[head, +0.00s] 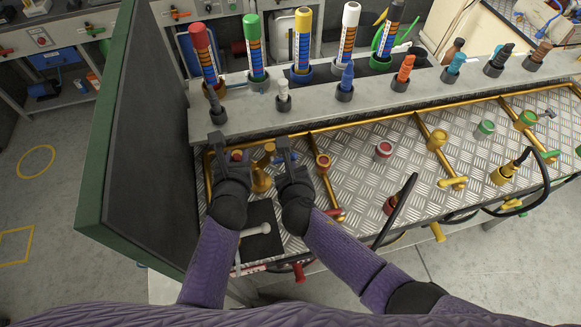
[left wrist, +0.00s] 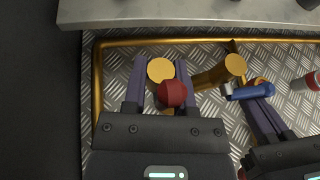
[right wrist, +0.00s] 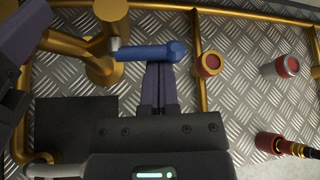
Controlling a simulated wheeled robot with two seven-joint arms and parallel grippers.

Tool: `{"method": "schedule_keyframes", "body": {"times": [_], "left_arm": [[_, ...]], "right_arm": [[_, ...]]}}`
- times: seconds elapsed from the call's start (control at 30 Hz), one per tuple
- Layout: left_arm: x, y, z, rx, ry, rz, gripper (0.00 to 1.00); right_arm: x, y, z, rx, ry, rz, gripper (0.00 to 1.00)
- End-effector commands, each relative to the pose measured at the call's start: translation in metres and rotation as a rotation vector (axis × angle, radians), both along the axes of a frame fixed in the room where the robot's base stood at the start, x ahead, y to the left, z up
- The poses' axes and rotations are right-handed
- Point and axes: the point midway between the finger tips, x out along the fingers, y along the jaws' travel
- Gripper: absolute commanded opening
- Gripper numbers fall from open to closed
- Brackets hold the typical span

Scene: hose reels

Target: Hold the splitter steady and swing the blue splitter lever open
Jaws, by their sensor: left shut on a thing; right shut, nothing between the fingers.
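The splitter is a gold branched fitting (head: 261,180) on the checker-plate bench; it also shows in the right wrist view (right wrist: 103,66). Its blue lever (right wrist: 150,52) lies crosswise, and in the left wrist view it points right (left wrist: 252,91). My left gripper (head: 228,148) is shut on the splitter's left branch, with a red cap (left wrist: 172,93) between its fingers. My right gripper (head: 285,150) is shut and empty. In the right wrist view its closed fingertips (right wrist: 161,70) are right at the lever's near side; I cannot tell whether they touch.
A grey shelf (head: 330,108) with several coloured tubes runs behind. A tall green-edged dark panel (head: 140,140) stands close on the left. Gold pipes border the plate. A red-topped gold fitting (right wrist: 208,64) stands right of the lever. Black hoses (head: 397,212) lie further right.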

Motion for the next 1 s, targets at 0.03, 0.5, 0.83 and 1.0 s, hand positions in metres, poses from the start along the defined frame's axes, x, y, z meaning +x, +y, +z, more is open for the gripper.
{"method": "schedule_keyframes", "body": {"times": [0.03, 0.5, 0.83, 1.0], "left_arm": [[0.0, 0.0, -0.001, 0.0, 0.002, 0.0, 0.0], [0.0, 0.0, -0.001, 0.0, 0.002, 0.0, 0.0], [0.0, 0.0, -0.001, 0.0, 0.002, 0.0, 0.0], [0.0, 0.0, -0.001, 0.0, 0.002, 0.0, 0.0]], "right_arm": [[0.0, 0.0, 0.001, -0.024, -0.009, 0.001, 0.0], [0.0, 0.002, 0.013, -0.344, -0.107, 0.0, 0.0], [-0.001, 0.005, 0.019, -0.538, -0.165, 0.0, 0.0], [-0.001, 0.006, 0.022, -0.608, -0.187, 0.001, 0.0]]}}
